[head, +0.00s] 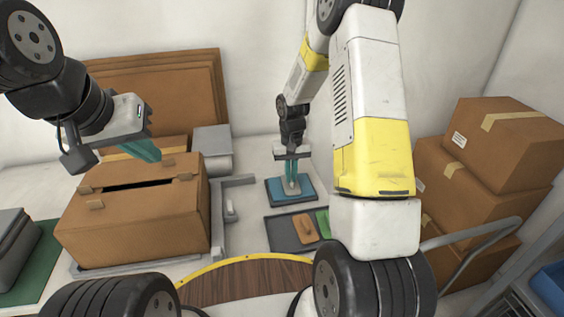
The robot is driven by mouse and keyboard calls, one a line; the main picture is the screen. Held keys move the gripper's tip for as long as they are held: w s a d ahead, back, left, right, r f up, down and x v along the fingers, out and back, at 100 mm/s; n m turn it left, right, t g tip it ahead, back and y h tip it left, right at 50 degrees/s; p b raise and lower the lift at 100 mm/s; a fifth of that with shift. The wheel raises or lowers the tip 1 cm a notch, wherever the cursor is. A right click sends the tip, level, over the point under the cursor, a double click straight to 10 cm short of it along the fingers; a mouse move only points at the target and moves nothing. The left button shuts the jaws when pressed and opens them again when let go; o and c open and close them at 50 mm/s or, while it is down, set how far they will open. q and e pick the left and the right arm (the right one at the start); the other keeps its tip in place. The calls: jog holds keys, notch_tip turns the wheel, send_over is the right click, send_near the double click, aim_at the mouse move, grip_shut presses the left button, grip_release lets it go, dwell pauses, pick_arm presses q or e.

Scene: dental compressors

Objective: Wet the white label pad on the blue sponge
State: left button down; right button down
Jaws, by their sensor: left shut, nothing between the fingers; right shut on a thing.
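The blue sponge (275,194) lies in a flat, dark-rimmed dish on the table near the middle of the head view. My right gripper (292,180) points down over it, with its teal fingers shut on a small pale thing. This looks like the white label pad (293,187), low at the sponge, mostly hidden by the fingers. I cannot tell whether it touches the sponge.
A brown carton (135,222) with a dark slot stands on a grey frame at the left. A dark tray (283,239) with a brown and a green pad lies just in front of the sponge. Stacked boxes (500,150) and a metal rail (470,236) stand at the right.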

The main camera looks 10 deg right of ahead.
jog(key=shift+r, duration=3.35)
